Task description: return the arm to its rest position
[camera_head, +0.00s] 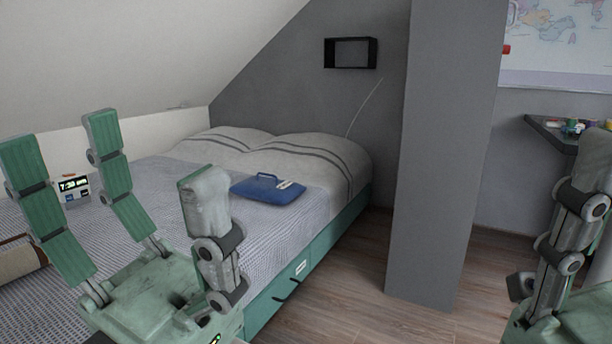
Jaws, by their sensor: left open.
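My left gripper (140,170) is raised at the lower left, in front of the bed. Its two green fingers stand well apart from the grey opposing finger. It is open, and nothing shows between the fingers. My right gripper (578,225) is at the right edge and is cut off by the frame. Only one of its fingers and part of its base show, so its opening is hidden.
A bed (328,238) with a blue case (262,192) on it lies behind my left gripper. A small digital clock (73,185) shows between its green fingers. A grey pillar (440,160) stands between the bed and a dark desk (549,134). Wood floor (350,285) is clear.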

